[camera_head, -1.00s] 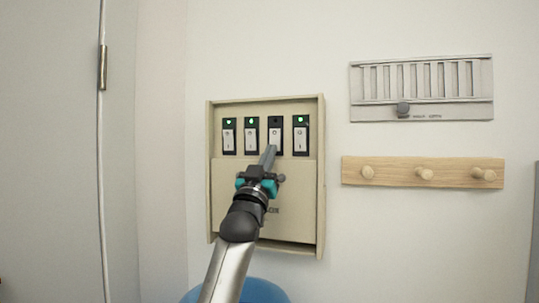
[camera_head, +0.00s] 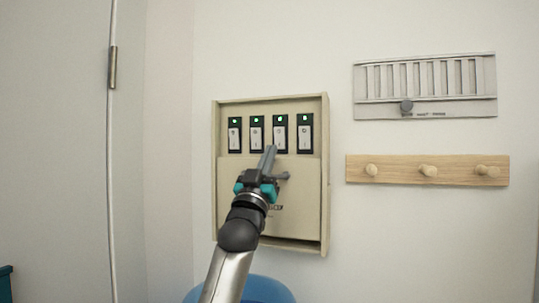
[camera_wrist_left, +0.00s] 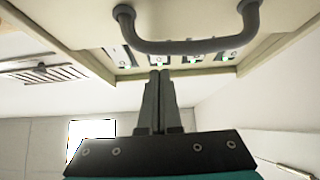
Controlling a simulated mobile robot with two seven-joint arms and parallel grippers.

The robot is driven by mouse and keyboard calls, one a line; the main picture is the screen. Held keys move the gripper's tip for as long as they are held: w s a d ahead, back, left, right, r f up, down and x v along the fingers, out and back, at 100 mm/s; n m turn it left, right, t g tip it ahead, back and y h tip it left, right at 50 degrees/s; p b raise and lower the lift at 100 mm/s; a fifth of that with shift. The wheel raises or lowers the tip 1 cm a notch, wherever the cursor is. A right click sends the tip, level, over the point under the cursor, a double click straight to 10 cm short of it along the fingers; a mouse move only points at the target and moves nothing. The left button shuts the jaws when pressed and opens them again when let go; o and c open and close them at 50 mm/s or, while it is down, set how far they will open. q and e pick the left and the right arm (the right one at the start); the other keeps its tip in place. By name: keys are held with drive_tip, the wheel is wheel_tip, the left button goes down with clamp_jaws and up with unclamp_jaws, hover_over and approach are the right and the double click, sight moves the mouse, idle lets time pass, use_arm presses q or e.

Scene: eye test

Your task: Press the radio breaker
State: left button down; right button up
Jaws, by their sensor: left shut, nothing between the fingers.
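A beige breaker box (camera_head: 322,190) hangs on the wall with a row of several white rocker switches, each with a lit green light above it. The third switch from the left (camera_head: 280,138) is closest to my left gripper (camera_head: 269,150). I cannot read which switch is the radio breaker. My left gripper is shut and empty, its tips just below and slightly left of the third switch; contact cannot be told. In the left wrist view the closed fingertips (camera_wrist_left: 159,74) point at the switch row, near a grey bar handle (camera_wrist_left: 190,46). My right gripper is not in view.
Right of the box are a grey slotted wall panel (camera_head: 425,87) with a dark knob and a wooden rail (camera_head: 400,171) with round pegs. A grey door (camera_head: 50,150) is at left. A blue round object (camera_head: 265,289) is below the box.

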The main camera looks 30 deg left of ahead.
use_arm(q)
drive_tip(key=w+f+b+v, duration=0.1)
drive_tip(key=b+v, duration=0.2)
drive_tip(key=v, duration=0.7)
drive_tip(key=shift+b, duration=0.3)
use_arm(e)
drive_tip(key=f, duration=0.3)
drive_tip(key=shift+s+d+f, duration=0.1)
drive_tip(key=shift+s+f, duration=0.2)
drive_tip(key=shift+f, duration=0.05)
use_arm(q)
drive_tip(key=shift+a+f, duration=0.1)
drive_tip(key=shift+f, duration=0.05)
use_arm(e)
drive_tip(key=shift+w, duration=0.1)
